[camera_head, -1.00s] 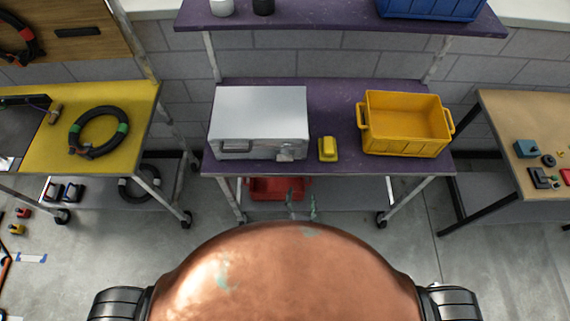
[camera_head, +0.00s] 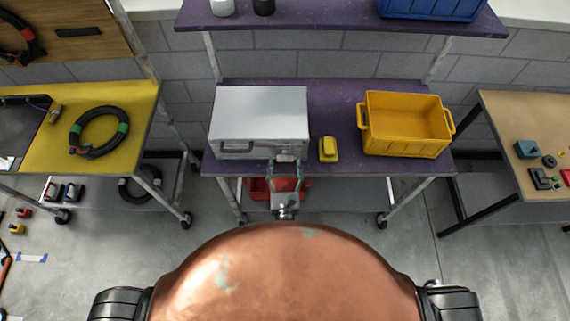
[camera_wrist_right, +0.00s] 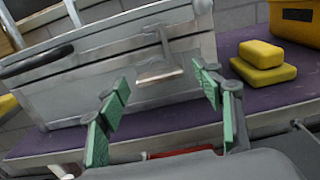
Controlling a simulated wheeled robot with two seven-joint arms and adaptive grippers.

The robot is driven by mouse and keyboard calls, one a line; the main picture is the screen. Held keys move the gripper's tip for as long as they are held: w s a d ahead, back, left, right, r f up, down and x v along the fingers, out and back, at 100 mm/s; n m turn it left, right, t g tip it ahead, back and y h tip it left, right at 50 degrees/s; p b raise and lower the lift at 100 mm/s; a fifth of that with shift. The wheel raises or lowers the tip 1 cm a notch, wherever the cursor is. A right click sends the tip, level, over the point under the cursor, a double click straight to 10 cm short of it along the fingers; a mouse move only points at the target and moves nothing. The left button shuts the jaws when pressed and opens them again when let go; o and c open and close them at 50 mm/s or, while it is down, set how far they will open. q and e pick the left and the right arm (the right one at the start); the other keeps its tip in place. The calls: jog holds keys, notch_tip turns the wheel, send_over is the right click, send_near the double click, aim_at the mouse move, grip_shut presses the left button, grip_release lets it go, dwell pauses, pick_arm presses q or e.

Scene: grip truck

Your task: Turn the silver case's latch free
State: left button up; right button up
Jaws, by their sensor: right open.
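The silver case (camera_head: 259,112) stands on the purple shelf of the middle cart, with a dark handle on the left of its front. Its latch (camera_wrist_right: 160,70), a pale plate on the front face, shows in the right wrist view between my fingers and beyond them. My right gripper (camera_head: 286,180) is open and empty at the shelf's front edge, just in front of the case's right front corner. Its green-padded fingers (camera_wrist_right: 160,108) are spread wide in the right wrist view. In the head view the gripper partly covers the latch. My left gripper is not in view.
A yellow block (camera_head: 328,149) sits close to the right of the case, and a yellow crate (camera_head: 406,125) stands further right on the purple shelf (camera_head: 335,110). A red bin (camera_head: 262,189) is on the lower shelf. An upper shelf (camera_head: 330,20) hangs above.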

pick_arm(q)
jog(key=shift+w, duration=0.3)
pick_arm(e)
jog(key=c, duration=1.2)
jog(key=shift+o, duration=0.2)
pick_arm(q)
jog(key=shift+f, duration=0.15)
pick_arm(e)
jog(key=m+b, duration=0.2)
jog(key=m, duration=0.1)
jog(key=m+b, duration=0.2)
jog(key=m, duration=0.1)
jog(key=m+b, duration=0.2)
jog(key=m, duration=0.1)
jog(key=shift+f, duration=0.25)
jog(key=m+b, duration=0.3)
jog(key=m, duration=0.1)
jog(key=shift+m+b, duration=0.3)
jog(key=shift+m, duration=0.1)
pick_arm(q)
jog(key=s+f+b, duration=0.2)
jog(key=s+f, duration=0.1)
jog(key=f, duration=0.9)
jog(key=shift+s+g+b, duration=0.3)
jog(key=shift+b, duration=0.05)
pick_arm(e)
jog(key=shift+r+m, duration=0.15)
jog(key=shift+m, duration=1.95)
